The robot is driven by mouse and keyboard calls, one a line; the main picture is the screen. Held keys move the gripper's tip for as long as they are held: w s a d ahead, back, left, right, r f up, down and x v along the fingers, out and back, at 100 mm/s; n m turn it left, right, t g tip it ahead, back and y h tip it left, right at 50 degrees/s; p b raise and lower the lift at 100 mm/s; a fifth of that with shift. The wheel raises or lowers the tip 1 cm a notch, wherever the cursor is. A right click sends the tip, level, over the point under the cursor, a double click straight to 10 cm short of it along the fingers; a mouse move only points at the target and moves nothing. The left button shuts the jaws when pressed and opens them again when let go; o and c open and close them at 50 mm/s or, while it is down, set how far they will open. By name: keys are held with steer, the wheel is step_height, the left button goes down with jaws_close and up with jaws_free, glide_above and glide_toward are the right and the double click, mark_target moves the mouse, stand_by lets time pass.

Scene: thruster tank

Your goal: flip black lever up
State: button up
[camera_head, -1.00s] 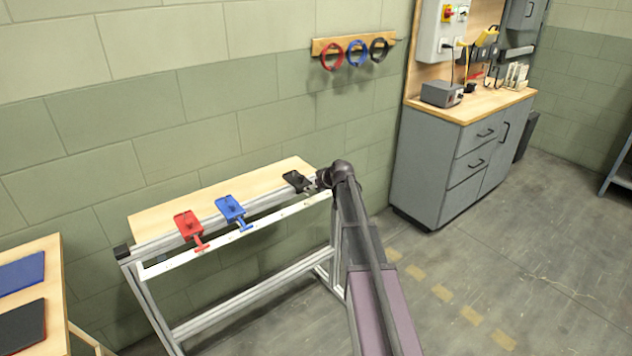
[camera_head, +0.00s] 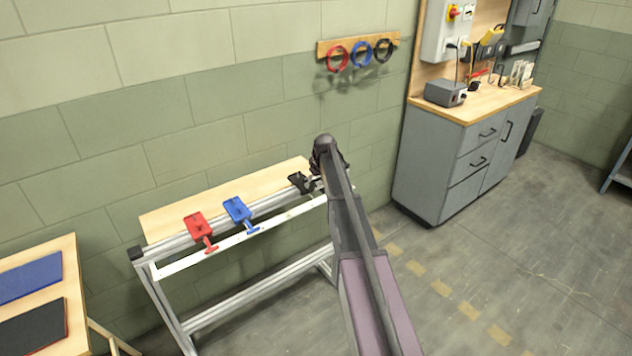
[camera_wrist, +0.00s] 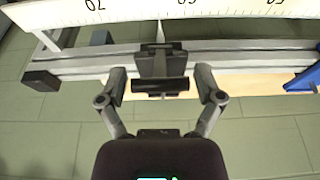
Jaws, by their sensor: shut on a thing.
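The black lever (camera_head: 299,181) sits at the right end of the metal rail, partly hidden by my arm in the head view. In the wrist view the black lever (camera_wrist: 160,64) is in the middle, with its crossbar handle lying between my fingers. My gripper (camera_wrist: 161,78) is shut on this handle, one finger at each end. In the head view my gripper is largely hidden behind my wrist, just right of the black lever. The blue lever (camera_head: 237,210) and the red lever (camera_head: 197,227) stand further left on the rail, their handles pointing to the front.
The metal frame (camera_head: 253,303) carries a wooden top (camera_head: 225,196) and a white ruler strip (camera_head: 188,260) along its front. A green block wall stands close behind. Red, blue and black rings hang on a rack (camera_head: 327,46). A grey cabinet (camera_head: 440,165) stands right.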

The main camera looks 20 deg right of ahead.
mark_target(321, 200)
stand_by(0.3)
steer(key=o, duration=0.9)
steer(key=shift+s+f, duration=0.1)
steer(key=t+b, duration=0.1)
steer(key=s+f+t+b, duration=0.1)
steer(key=b, duration=0.1)
steer(key=shift+s+d+t+y, duration=0.15)
steer(key=shift+t+y, duration=0.15)
steer(key=f+t+y+b, duration=0.1)
steer(key=t+b, duration=0.2)
steer(key=b, duration=0.3)
steer(key=s+f+t+y+b, duration=0.1)
steer(key=f+t+b, duration=0.1)
steer(key=t+b, duration=0.2)
steer(key=s+f+t+y+b, duration=0.1)
steer(key=t+b, duration=0.3)
steer(key=b, duration=0.6)
steer(key=shift+d+f, duration=0.35)
steer(key=shift+f, duration=0.3)
steer(key=shift+b, duration=0.6)
